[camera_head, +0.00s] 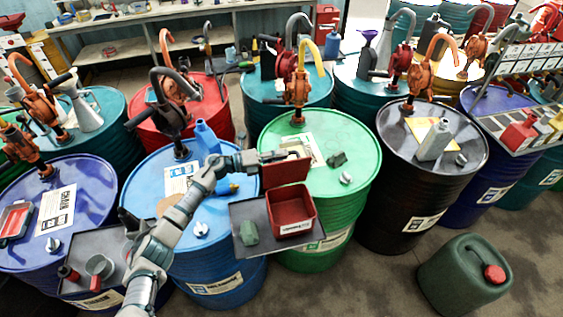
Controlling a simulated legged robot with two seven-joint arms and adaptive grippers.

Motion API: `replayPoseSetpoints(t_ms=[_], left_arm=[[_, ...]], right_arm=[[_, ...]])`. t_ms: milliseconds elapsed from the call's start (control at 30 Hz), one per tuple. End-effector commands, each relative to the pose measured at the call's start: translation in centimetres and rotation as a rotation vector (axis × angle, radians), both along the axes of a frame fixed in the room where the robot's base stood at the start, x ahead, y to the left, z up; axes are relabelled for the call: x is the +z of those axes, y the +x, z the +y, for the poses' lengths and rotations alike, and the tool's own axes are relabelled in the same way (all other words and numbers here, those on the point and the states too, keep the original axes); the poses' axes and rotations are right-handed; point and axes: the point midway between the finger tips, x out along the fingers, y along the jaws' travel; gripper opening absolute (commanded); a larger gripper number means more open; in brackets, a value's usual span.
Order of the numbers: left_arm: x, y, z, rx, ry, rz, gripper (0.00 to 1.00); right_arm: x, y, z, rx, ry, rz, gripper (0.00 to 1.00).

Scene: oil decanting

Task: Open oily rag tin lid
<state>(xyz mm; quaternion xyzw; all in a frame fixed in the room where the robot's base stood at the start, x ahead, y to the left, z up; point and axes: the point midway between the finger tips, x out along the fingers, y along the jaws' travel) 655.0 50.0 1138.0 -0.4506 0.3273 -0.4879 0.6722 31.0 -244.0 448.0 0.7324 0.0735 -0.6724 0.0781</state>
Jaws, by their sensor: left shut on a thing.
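The oily rag tin (292,212) is a red box with a white label on its front. It stands on a dark tray (247,210) in front of the green drum. Its red lid (286,172) is raised at the back, so the tin's dark inside shows. My left arm comes in from the lower left. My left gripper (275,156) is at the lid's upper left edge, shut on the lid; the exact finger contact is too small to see. My right gripper is not in view.
A green rag (249,232) lies on the tray left of the tin. The green drum (345,195) behind holds a yellow-spouted pump (298,88). A blue drum (215,258) stands below my arm. A green jerrycan (462,275) is on the floor at right, with clear floor left of it.

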Motion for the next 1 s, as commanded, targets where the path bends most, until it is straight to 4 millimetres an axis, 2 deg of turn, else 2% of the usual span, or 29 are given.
replayPoseSetpoints(t_ms=[233,733,767,833,867,1000], left_arm=[[-0.27,0.92,0.34,0.002,-0.020,0.067,0.00],[-0.36,1.06,0.37,0.001,-0.025,0.084,0.00],[-0.37,1.05,0.36,0.001,-0.025,0.084,0.20],[-0.37,1.05,0.36,0.001,-0.025,0.083,0.37],[-0.36,1.05,0.36,0.001,-0.025,0.083,0.40],[-0.31,1.02,0.36,-0.001,-0.026,0.083,0.40]], right_arm=[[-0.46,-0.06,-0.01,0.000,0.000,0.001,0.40],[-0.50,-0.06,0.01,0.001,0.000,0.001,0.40],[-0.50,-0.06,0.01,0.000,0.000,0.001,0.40],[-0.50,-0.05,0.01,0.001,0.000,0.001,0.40],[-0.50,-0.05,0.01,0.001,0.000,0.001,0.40],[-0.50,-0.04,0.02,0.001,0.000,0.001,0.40]])
